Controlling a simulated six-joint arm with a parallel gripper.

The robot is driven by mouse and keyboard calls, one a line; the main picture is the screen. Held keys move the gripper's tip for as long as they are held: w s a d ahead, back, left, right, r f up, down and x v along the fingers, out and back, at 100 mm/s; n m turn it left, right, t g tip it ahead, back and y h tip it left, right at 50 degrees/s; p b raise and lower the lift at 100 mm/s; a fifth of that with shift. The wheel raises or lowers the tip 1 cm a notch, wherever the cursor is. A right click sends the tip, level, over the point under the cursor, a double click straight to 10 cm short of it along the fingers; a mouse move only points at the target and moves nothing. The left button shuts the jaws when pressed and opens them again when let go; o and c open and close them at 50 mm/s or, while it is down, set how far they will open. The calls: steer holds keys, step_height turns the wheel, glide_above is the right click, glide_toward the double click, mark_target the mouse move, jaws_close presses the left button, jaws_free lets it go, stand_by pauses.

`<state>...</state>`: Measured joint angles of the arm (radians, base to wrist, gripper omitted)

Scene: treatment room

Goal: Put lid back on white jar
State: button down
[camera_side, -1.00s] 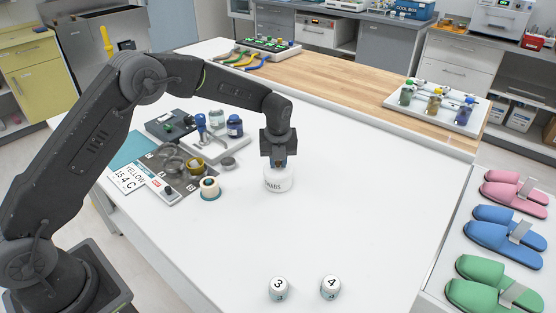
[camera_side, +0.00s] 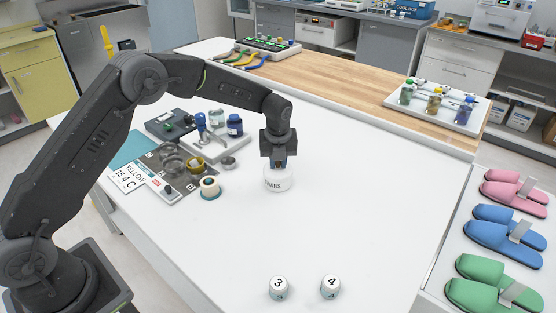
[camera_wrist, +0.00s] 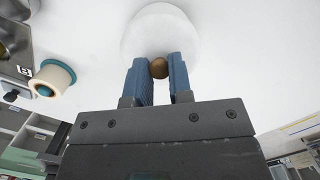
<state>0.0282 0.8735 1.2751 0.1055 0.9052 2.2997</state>
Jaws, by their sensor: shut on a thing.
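The white jar (camera_side: 277,184) stands upright on the white table, with dark lettering on its side, partly legible. My gripper (camera_side: 279,163) points straight down over the top of the jar. In the wrist view, the white round lid (camera_wrist: 160,30) has a brown knob (camera_wrist: 159,68). The blue fingers of my gripper (camera_wrist: 160,72) are closed on either side of this knob. The lid is at the jar's top in the side view; I cannot tell whether it is fully seated, as the gripper hides part of it.
The table right of the jar is clear.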

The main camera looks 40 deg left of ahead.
stand_by(0.4)
steer(key=shift+c, duration=2.4)
jaws_free()
steer(key=shift+r, duration=3.5)
steer(key=shift+c, duration=0.3)
jaws_close()
